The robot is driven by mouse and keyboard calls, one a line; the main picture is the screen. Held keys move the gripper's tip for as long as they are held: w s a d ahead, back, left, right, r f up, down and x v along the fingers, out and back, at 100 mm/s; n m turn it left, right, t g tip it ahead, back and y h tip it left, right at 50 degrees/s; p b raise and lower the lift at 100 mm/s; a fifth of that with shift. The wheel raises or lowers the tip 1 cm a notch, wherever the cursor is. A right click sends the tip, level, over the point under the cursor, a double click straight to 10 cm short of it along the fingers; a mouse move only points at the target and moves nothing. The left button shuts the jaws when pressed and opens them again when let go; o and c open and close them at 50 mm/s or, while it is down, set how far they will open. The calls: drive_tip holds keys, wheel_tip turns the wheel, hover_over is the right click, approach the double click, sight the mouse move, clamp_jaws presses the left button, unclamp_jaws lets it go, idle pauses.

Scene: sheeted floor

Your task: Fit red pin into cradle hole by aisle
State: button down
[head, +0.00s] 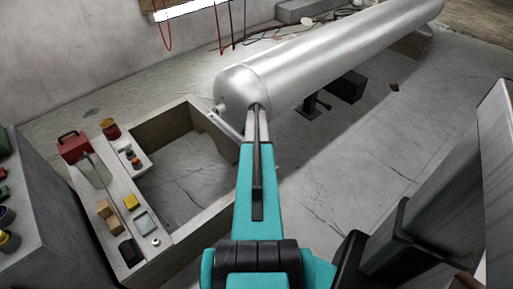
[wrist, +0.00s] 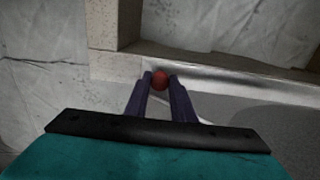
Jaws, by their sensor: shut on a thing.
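In the wrist view my gripper (wrist: 160,76) is shut on a small, rounded red piece, which I take for the red pin (wrist: 160,83). Only its red end shows between the fingertips; the rest is hidden. In the head view my arm reaches forward to the near end of the silver cylinder, and the pin cannot be made out there. A pale, box-like frame (head: 178,120), which may be the cradle, stands left of my arm. Its corner and a rail also show just beyond the fingers in the wrist view (wrist: 118,66). I cannot make out the hole.
The long silver cylinder (head: 335,50) lies on supports across the back. A red box (head: 75,146), a yellow block (head: 131,202) and several small parts sit on the frame's left ledge. A grey cabinet (head: 45,225) stands at far left.

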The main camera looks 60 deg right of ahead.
drive_tip(key=shift+f, duration=0.8)
idle(0.4)
drive_tip(key=c, duration=1.4)
unclamp_jaws()
drive_tip(key=shift+c, duration=0.2)
wheel_tip(320, 180, up, 14)
drive_tip(key=shift+p, duration=0.35)
drive_tip(key=shift+f, duration=0.1)
